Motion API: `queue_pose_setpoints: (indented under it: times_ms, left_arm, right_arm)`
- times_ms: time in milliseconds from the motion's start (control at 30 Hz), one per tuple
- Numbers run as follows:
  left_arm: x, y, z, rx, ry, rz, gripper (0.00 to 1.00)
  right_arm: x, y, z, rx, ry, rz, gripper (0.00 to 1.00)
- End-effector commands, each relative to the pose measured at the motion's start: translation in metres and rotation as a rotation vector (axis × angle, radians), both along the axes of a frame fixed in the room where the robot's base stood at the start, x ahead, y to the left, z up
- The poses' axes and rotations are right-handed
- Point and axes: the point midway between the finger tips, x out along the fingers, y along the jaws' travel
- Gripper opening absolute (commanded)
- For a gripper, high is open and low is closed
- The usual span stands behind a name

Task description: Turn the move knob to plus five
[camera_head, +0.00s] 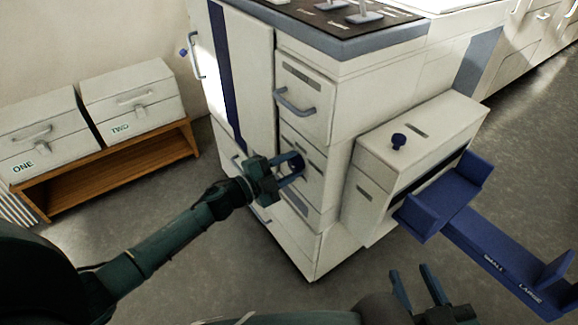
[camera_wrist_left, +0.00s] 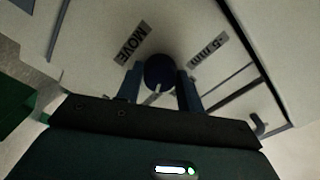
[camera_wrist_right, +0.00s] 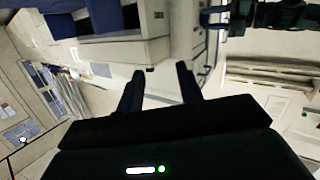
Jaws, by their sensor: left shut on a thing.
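The move knob (camera_wrist_left: 160,72) is round and dark blue, on a pale panel in the left wrist view. A label reading MOVE (camera_wrist_left: 132,42) is at its left and a label reading 5 mm (camera_wrist_left: 208,52) is at its right. A light pointer mark shows on the knob's lower part. My left gripper (camera_wrist_left: 160,88) is shut on the knob, one finger on each side. In the head view my left gripper (camera_head: 292,168) is at the front of the white cabinet, and its fingers partly hide the knob. My right gripper (camera_head: 418,284) is open and empty, low at the front.
The white cabinet (camera_head: 335,70) has a drawer handle (camera_head: 294,104) just above my left gripper. A side box with a blue knob (camera_head: 398,141) and a blue tray (camera_head: 490,245) stand at the right. Boxes ONE (camera_head: 40,130) and TWO (camera_head: 130,98) sit on a wooden shelf at left.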

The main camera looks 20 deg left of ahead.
Motion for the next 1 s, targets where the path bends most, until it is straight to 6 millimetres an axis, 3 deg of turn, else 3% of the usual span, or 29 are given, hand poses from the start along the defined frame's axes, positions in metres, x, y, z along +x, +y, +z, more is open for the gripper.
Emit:
queue_pose_setpoints:
  times_ms: [33,67,300,667,1000]
  left_arm:
    - [0.0,0.0,0.0,0.003,-0.001,0.0,0.14]
    - [0.0,0.0,0.0,0.003,-0.001,0.0,0.39]
    - [0.0,0.0,0.0,0.001,0.0,0.0,0.58]
    - [-0.007,0.005,0.0,0.001,0.002,0.0,0.59]
    - [-0.062,0.048,0.0,0.002,0.005,0.001,0.59]
  right_arm:
    - [0.0,0.0,0.0,-0.001,0.0,0.0,0.36]
    - [0.0,0.0,0.0,-0.001,0.0,0.0,0.36]
    - [0.001,-0.001,0.001,-0.002,-0.002,-0.002,0.36]
    - [0.001,-0.001,0.003,-0.002,0.003,-0.001,0.36]
    - [-0.001,-0.005,0.006,-0.01,0.08,-0.008,0.36]
